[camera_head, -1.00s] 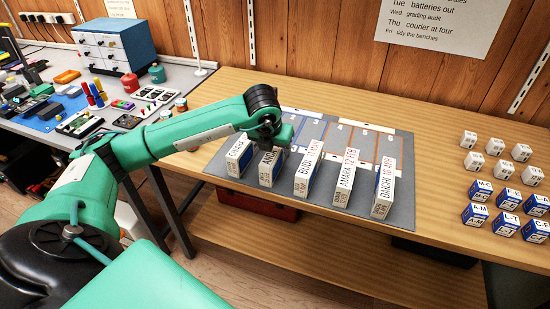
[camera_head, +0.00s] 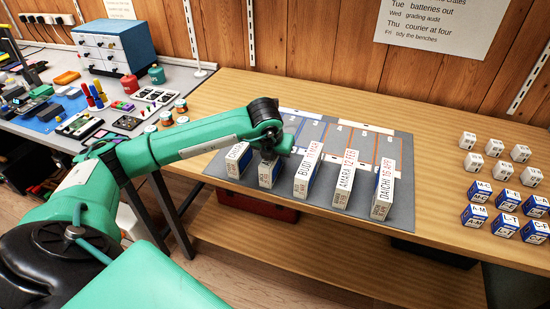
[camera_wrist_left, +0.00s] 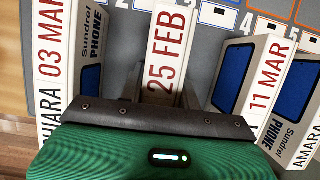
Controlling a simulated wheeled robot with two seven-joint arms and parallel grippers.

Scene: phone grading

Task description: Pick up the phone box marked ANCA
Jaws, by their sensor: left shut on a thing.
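Five upright phone boxes stand in a row on a grey mat (camera_head: 400,222). The second from the left, the ANCA box (camera_head: 266,178), shows 25 FEB on its top edge in the left wrist view (camera_wrist_left: 167,45); its name is hidden under my gripper. My left gripper (camera_head: 270,152) is over this box, pointing down, shut on it. The box still stands in its row. The CHIARA box (camera_head: 237,160), dated 03 MAR, is on its left. The BUDI box (camera_head: 305,178), dated 11 MAR, is on its right. My right gripper is not in view.
The AMARA box (camera_head: 344,186) and DAICHI box (camera_head: 383,192) stand further right. Numbered outlined slots lie empty on the mat behind the row. Small white and blue cubes (camera_head: 505,190) sit at the bench's right. The neighbouring boxes are close on both sides of my gripper.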

